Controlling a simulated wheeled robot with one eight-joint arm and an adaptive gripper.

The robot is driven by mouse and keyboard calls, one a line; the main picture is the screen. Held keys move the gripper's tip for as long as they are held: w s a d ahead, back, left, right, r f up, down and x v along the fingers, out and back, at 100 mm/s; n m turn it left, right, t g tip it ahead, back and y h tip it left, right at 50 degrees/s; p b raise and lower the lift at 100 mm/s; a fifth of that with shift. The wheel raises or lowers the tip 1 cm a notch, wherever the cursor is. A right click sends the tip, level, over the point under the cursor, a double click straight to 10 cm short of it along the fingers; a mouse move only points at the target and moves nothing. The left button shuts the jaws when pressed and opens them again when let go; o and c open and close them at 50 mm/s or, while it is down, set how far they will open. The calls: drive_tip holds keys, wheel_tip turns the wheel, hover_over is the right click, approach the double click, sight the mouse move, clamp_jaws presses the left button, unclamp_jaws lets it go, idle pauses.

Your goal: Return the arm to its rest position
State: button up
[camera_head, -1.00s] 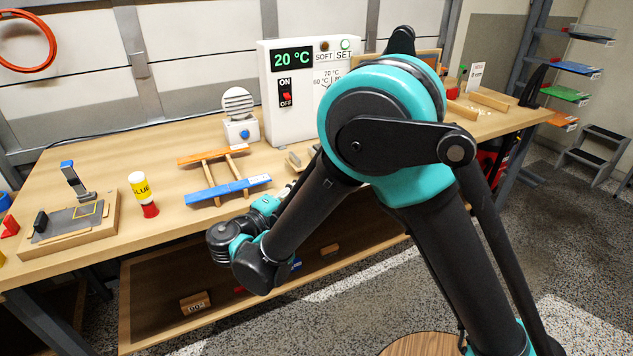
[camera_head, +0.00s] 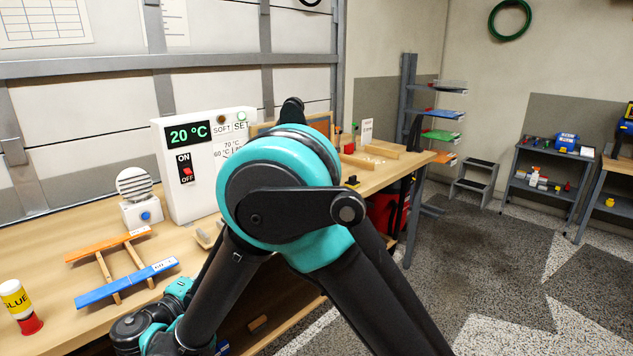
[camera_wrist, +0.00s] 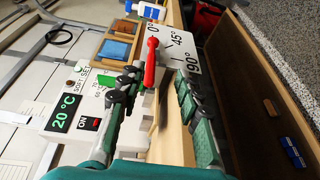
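My arm (camera_head: 280,190) is folded in front of the workbench in the head view, its upper joint high and its forearm sloping down to the lower left. The wrist end (camera_head: 150,330) is low, by the bench's front edge. My gripper is hidden in the head view. In the wrist view my gripper (camera_wrist: 155,80) is open, its two dark fingers apart with no object seen held between them. A red lever (camera_wrist: 150,62) and a white angle plate (camera_wrist: 178,48) show beyond the fingers.
The workbench (camera_head: 60,225) carries a white control box (camera_head: 205,150), a fan-like device (camera_head: 137,195), orange and blue bars on sticks (camera_head: 125,285), and a glue bottle (camera_head: 18,300). A shelf stand (camera_head: 409,120) and steps (camera_head: 477,175) stand right. Floor (camera_head: 480,265) at right is clear.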

drive_tip(key=w+d+f+m+g, duration=0.1)
drive_tip(key=w+d+f+g, duration=0.2)
drive_tip(key=d, duration=0.6)
drive_tip(key=w+d+m+g, duration=0.25)
drive_tip(key=w+d, duration=0.25)
drive_tip(key=d, duration=0.5)
drive_tip(key=w+d+f+m+g, duration=0.1)
drive_tip(key=w+d+f+g, duration=0.15)
drive_tip(key=d, duration=0.65)
drive_tip(key=s+d+f+m+g+y, duration=0.2)
drive_tip(key=s+d+m, duration=0.3)
drive_tip(key=d, duration=0.4)
drive_tip(key=s+d+f+m+g+y, duration=0.2)
drive_tip(key=s+d+f+m+y, duration=0.2)
drive_tip(key=s+d, duration=0.4)
drive_tip(key=shift+s+d+f+m, duration=0.2)
drive_tip(key=shift+d+f+m, duration=0.2)
drive_tip(key=shift+d, duration=0.3)
